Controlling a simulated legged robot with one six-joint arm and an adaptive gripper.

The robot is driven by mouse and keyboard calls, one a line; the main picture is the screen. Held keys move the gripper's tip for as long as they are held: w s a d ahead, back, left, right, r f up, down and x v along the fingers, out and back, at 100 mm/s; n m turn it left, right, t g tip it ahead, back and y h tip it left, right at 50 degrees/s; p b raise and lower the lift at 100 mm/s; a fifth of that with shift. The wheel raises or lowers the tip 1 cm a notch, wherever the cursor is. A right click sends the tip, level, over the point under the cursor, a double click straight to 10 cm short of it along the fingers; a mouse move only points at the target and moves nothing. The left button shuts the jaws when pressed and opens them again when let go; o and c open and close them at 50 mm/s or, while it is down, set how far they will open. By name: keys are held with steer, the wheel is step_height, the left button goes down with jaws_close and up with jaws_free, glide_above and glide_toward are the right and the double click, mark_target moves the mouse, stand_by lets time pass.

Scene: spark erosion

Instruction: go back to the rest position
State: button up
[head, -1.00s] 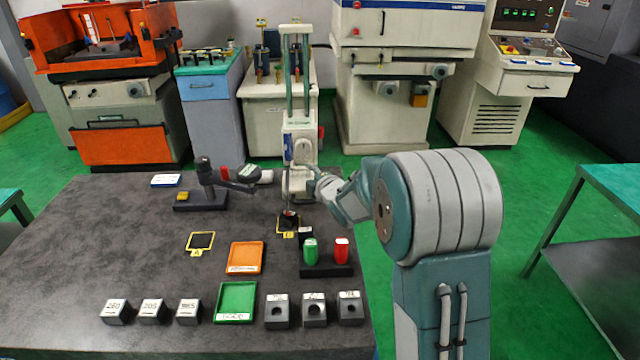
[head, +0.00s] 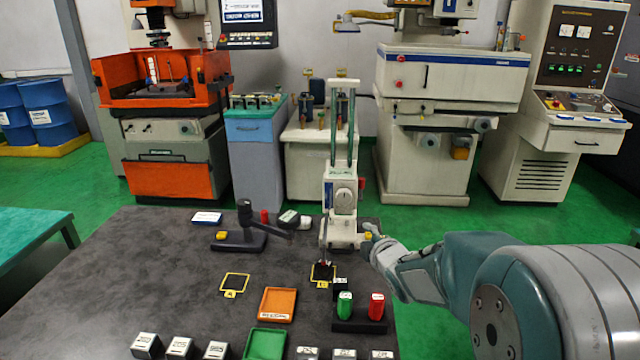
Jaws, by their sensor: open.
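My arm comes in from the right in the head view. My gripper (head: 374,242) is at its end, small and beside the white stand with green columns (head: 343,190). It is open and appears to hold nothing, though its fingers are hard to make out against the stand. The yellow-framed square marked B (head: 322,279) lies just left of and below it. A small dark piece with a reddish part (head: 326,264) appears on or over that square.
A dark table (head: 130,270) carries a black stand (head: 240,238), a square marked A (head: 235,284), an orange tray (head: 278,303), a green tray (head: 265,344), several grey blocks (head: 180,347), and a green (head: 344,306) and a red piece (head: 376,307) in a black holder. Machines stand behind.

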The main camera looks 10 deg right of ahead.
steer(key=s+a+r+m+g+h, duration=0.1)
steer(key=s+m+g, duration=0.3)
steer(key=s, duration=1.2)
steer(key=s+a+r+m+g, duration=0.1)
steer(key=s+m+g, duration=0.4)
steer(key=s+m, duration=0.8)
steer(key=s+a, duration=0.1)
steer(key=s, duration=0.3)
steer(key=shift+r+h, duration=0.4)
